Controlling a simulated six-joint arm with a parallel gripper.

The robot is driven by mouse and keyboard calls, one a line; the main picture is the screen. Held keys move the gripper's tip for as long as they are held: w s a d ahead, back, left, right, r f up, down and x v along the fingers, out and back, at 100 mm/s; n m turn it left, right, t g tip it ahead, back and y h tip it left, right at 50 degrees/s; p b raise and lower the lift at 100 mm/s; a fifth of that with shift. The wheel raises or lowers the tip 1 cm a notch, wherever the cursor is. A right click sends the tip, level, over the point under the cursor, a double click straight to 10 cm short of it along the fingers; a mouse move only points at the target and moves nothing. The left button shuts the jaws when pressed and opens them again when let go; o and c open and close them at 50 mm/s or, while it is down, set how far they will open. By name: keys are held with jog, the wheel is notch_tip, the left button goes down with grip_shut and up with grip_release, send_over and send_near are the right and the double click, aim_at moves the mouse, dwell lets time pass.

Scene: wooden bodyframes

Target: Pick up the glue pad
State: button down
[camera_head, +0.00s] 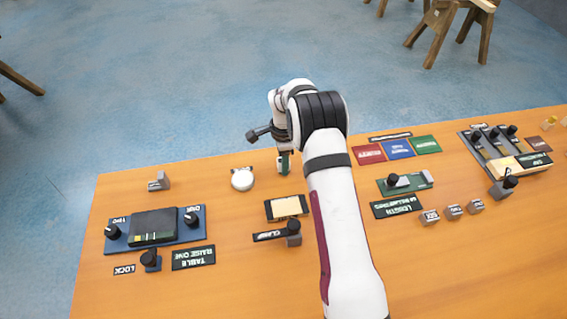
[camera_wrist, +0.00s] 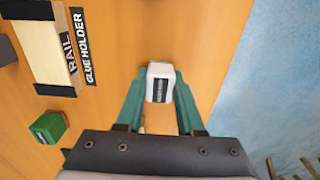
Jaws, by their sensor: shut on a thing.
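A small white block with a dark label (camera_wrist: 160,70), which I take as the glue pad, sits between the two teal fingers of my gripper (camera_wrist: 161,82) in the wrist view. The fingers press on its two sides, and the label's writing is too small to read. In the head view my gripper (camera_head: 284,163) points down near the table's far edge, and I cannot make out the block there. I cannot tell whether the block is clear of the table.
A rail (camera_wrist: 53,45) with a "GLUE HOLDER" label (camera_wrist: 84,46) and a green block (camera_wrist: 48,127) lie left in the wrist view. A round white object (camera_head: 242,179) is left of my gripper in the head view. The wooden table (camera_head: 215,290) has bare room at the front.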

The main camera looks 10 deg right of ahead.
notch_tip(320, 180, up, 4)
jog(key=shift+f, duration=0.1)
jog(key=s+d+r, duration=0.6)
jog(key=d+r, duration=0.1)
jog(key=d, duration=0.3)
jog(key=c, duration=1.1)
grip_release()
jog(key=shift+s, duration=0.1)
grip_shut()
